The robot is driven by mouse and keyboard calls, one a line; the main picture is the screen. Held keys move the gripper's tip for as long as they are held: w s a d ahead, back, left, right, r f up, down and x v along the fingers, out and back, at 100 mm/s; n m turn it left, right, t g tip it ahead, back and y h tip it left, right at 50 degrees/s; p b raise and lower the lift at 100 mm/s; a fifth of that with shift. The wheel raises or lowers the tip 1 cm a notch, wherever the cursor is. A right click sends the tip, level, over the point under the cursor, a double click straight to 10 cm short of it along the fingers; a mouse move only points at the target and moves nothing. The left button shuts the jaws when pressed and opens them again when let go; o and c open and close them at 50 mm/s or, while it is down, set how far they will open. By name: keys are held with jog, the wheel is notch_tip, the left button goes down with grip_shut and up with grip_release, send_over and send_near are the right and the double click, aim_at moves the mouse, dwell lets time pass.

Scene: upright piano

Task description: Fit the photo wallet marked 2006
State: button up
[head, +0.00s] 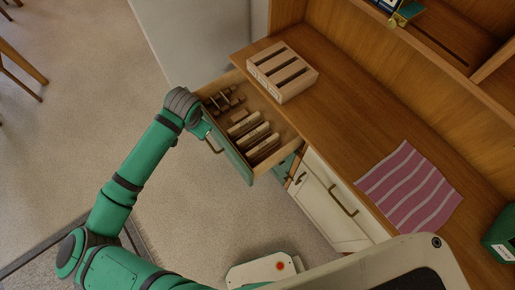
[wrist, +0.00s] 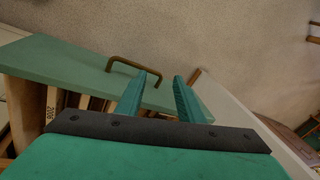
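The photo wallet marked 2006 (wrist: 50,103) stands in the open drawer at the left of the wrist view, its label showing on edge. In the head view several cream wallets (head: 257,136) stand in that drawer, but their marks are too small to read. A pale wooden slotted rack (head: 282,72) with long dark slots sits on the worktop behind the drawer. My gripper (wrist: 160,76) is open and empty, its two teal fingers apart over the green drawer front (wrist: 75,60). In the head view my gripper (head: 206,130) is beside the drawer's left front.
The drawer front has a brass handle (head: 214,146), close to my fingers. Dark small items (head: 222,101) lie in the drawer's left part. A pink striped cloth (head: 410,187) lies on the worktop, with bare wood between it and the rack. White cabinet fronts (head: 325,195) stand below.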

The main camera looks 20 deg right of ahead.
jog(key=d+r, duration=0.1)
jog(key=d, duration=0.2)
jog(key=m+g, duration=0.3)
jog(key=m, duration=0.1)
send_near(261, 144)
jog(key=shift+s+a+f+h, duration=0.35)
jog(key=shift+s+a+h, duration=0.05)
jog(key=shift+a, duration=0.25)
jog(key=shift+s+d+f, duration=0.1)
jog(key=shift+f, duration=0.2)
notch_tip(261, 144, down, 5)
jog(key=shift+r, duration=0.1)
jog(key=f, duration=0.3)
jog(key=w+f, duration=0.1)
jog(key=shift+d+f, duration=0.4)
jog(key=shift+f, duration=0.25)
jog(key=shift+s, duration=0.1)
grip_shut()
